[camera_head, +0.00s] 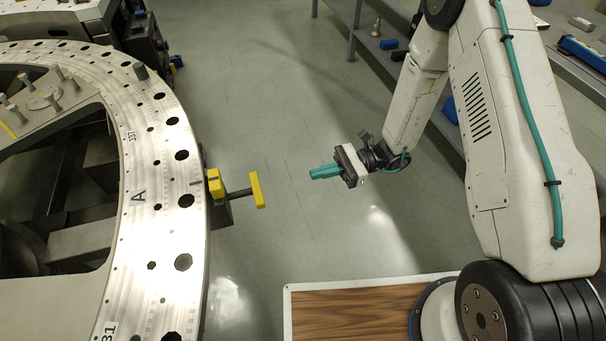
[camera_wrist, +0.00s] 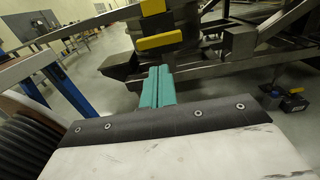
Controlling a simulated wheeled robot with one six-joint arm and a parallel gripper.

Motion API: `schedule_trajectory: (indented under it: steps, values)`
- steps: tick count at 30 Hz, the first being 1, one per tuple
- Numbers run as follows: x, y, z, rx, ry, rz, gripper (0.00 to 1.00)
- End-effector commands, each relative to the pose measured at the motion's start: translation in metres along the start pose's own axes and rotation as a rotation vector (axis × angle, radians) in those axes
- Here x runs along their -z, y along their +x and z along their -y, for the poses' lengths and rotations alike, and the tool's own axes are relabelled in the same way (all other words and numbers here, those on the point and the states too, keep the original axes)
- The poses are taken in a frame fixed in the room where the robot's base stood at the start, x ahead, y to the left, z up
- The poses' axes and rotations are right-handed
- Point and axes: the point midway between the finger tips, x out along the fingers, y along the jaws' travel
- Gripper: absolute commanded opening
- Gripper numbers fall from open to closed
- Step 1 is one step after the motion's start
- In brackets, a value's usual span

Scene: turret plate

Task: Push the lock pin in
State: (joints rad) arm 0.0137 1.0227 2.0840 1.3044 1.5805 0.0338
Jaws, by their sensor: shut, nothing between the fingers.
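The lock pin (camera_head: 240,193) is a dark shaft with a yellow crossbar handle (camera_head: 258,190). It sticks out to the right from a yellow block (camera_head: 215,183) on the outer edge of the turret plate (camera_head: 150,215). A gap of shaft shows between block and handle. My gripper (camera_head: 312,174), with teal fingers, is shut and empty. It is to the right of the handle, apart from it, pointing left toward it. In the wrist view the yellow handle (camera_wrist: 160,41) is just beyond the teal fingertips (camera_wrist: 158,70), with the yellow block (camera_wrist: 153,7) above it.
A wood-topped surface with a white edge (camera_head: 340,284) is at the bottom, below my gripper. Shelving with blue items (camera_head: 388,44) stands at the back right. The grey floor between plate and gripper is clear. In the wrist view a blue post (camera_wrist: 70,88) stands at left.

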Motion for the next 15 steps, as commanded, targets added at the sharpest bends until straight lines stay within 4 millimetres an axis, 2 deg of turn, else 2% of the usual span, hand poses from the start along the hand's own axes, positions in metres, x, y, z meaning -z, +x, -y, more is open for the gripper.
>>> schedule_trajectory:
  steps: [9,15]
  values:
    - [0.000,0.068,-0.002,-0.006,0.001,-0.001,0.00]
    - [0.000,0.103,-0.001,-0.004,0.000,-0.001,0.00]
